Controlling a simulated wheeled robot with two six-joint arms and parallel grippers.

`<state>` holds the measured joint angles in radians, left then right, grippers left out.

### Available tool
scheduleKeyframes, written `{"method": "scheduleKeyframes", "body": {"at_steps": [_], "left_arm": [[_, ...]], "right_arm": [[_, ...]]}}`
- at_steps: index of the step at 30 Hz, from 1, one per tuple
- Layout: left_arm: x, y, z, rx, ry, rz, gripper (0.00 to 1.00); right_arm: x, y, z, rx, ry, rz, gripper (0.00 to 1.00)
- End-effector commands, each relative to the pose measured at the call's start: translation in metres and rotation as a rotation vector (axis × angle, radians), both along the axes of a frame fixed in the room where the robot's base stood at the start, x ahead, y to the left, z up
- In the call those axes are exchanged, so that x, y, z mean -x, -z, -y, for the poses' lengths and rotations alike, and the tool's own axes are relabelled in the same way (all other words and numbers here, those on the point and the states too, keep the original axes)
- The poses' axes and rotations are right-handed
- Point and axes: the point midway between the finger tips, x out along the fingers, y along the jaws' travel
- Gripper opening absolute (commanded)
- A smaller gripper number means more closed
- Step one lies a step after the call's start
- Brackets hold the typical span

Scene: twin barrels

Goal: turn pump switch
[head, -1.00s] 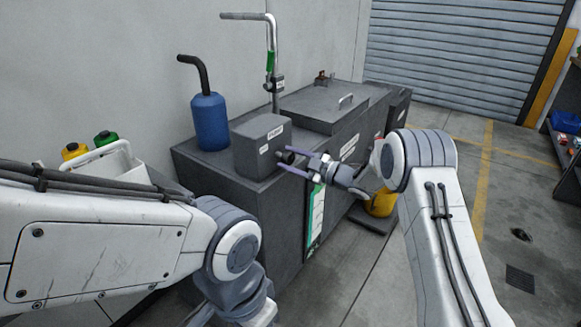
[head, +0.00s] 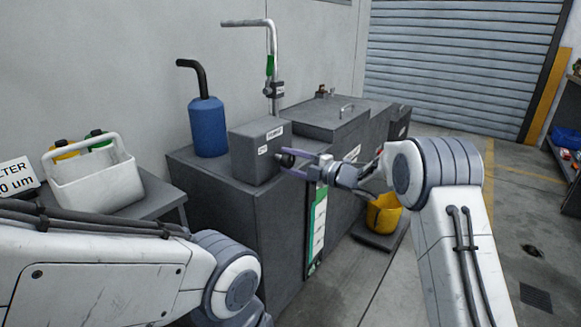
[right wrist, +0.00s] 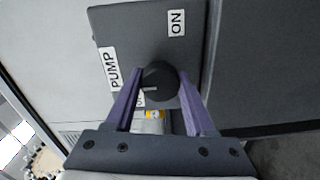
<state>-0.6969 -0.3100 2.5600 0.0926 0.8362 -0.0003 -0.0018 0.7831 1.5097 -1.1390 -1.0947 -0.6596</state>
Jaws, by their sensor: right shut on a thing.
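The pump switch is a round black knob (right wrist: 160,82) with a pale pointer mark, on the face of a dark grey box (head: 256,156) labelled PUMP. In the right wrist view an ON label (right wrist: 176,22) shows above the knob; a second label beside it is partly hidden by a finger. My right gripper (head: 287,162) has its purple fingers on both sides of the knob, shut on it. The knob's pointer mark faces left, towards the partly hidden label. My left arm crosses the lower left of the head view, but its gripper is out of view.
The box stands on a dark cabinet (head: 275,215) beside a blue container (head: 208,127) and a bent metal pipe (head: 273,50). A white carrier (head: 95,183) is at left. A yellow bucket (head: 384,214) sits low behind my right arm.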

Motion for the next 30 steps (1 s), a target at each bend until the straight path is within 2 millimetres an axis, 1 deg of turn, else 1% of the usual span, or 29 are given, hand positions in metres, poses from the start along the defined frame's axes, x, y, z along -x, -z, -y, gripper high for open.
{"method": "scheduleKeyframes", "body": {"at_steps": [1,15,16,17,18,27,30], "left_arm": [[0.0000,0.0023,0.0000,0.000,0.000,0.000,0.50],[0.0000,0.0028,0.0000,0.000,0.000,0.000,0.50],[0.0000,0.0028,0.0000,0.000,0.000,0.000,0.50],[0.0000,0.0028,0.0000,0.000,0.000,0.000,0.50],[0.0000,0.0028,0.0000,0.000,0.000,0.000,0.50],[0.0000,0.0026,0.0000,0.000,0.000,0.000,0.50],[0.0000,0.0015,0.0000,0.000,0.000,0.000,0.50]], "right_arm": [[0.0020,0.0050,-0.0008,0.009,-0.005,0.000,0.00],[0.0020,0.0045,-0.0009,0.017,-0.006,0.010,0.00],[0.0020,0.0045,-0.0009,0.017,-0.006,0.010,0.58],[0.0018,0.0045,-0.0010,0.017,-0.006,0.010,0.69],[0.0017,0.0043,-0.0009,0.017,-0.005,0.010,0.83],[0.0009,0.0018,-0.0003,0.014,-0.002,0.013,0.83],[0.0035,0.0007,0.0046,0.014,-0.001,0.012,0.83]]}}
